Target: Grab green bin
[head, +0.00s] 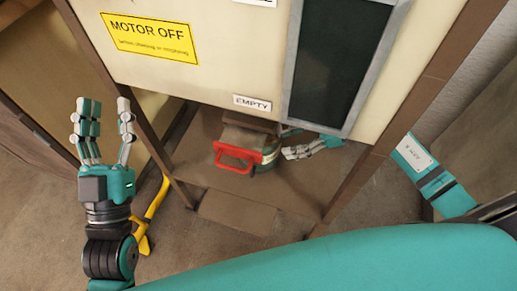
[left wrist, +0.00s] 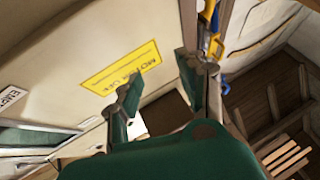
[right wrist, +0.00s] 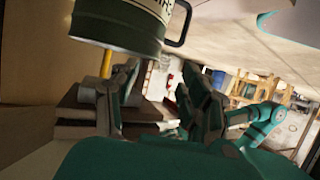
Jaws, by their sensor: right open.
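In the right wrist view a green, white-banded container, apparently the bin (right wrist: 120,28), shows at the top, beyond the open fingers (right wrist: 160,72). My left gripper (head: 106,105) is open and empty, fingers up, left of the cabinet; its fingers also show in the left wrist view (left wrist: 155,75).
The cream cabinet (head: 225,60) hangs low above the bin and carries a yellow MOTOR OFF label (head: 150,38) and an EMPTY label (head: 252,103). Brown posts (head: 355,175) stand on both sides. A yellow object (head: 152,215) lies near the left post.

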